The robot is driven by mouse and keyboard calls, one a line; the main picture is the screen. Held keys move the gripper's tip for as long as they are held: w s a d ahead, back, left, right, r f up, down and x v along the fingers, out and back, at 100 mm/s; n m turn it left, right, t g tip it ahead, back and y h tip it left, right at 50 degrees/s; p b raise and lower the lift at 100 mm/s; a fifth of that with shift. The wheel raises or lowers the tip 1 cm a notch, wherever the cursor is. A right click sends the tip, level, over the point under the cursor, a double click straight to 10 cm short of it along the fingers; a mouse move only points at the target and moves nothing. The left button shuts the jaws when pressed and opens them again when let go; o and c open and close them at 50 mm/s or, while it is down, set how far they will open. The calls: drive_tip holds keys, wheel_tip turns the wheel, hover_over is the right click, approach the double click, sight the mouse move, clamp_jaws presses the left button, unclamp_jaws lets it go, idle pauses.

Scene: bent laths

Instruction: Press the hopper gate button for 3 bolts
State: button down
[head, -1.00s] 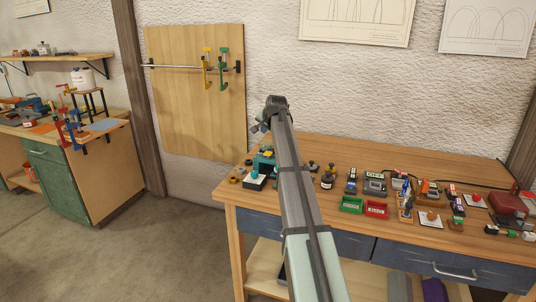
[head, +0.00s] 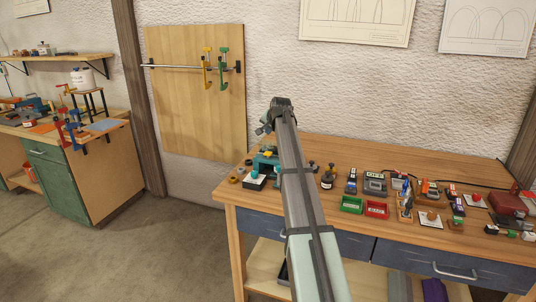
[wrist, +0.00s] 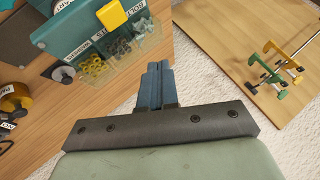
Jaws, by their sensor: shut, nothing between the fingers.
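The teal hopper (head: 264,160) stands at the left end of the bench, partly hidden behind my arm. In the wrist view its teal front (wrist: 82,28) carries white labels, one reading BOLT, and a yellow block (wrist: 111,15). Clear bins below hold yellow rings (wrist: 92,67) and grey pieces (wrist: 143,27). A small round grey-white button (wrist: 63,73) shows near the washer label; a button by the bolt label is not clear to me. My gripper (wrist: 157,66) is shut and empty, beside the bins and apart from the yellow block. In the head view my gripper (head: 264,128) is small, above the hopper.
Green (head: 351,205) and red (head: 376,209) trays sit right of my arm, with many small devices farther right on the bench (head: 330,150). A board with yellow and green clamps (head: 223,70) hangs on the wall. Yellow and black round parts (wrist: 14,96) lie near the hopper.

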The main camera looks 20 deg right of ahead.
sight(269, 153)
drive_tip(key=shift+f, duration=3.45)
drive_tip(key=shift+f, duration=1.2)
idle(0.3)
drive_tip(key=shift+r, duration=0.15)
idle(0.3)
drive_tip(key=shift+r, duration=1.05)
drive_tip(key=shift+r, duration=0.1)
drive_tip(key=shift+r, duration=2.4)
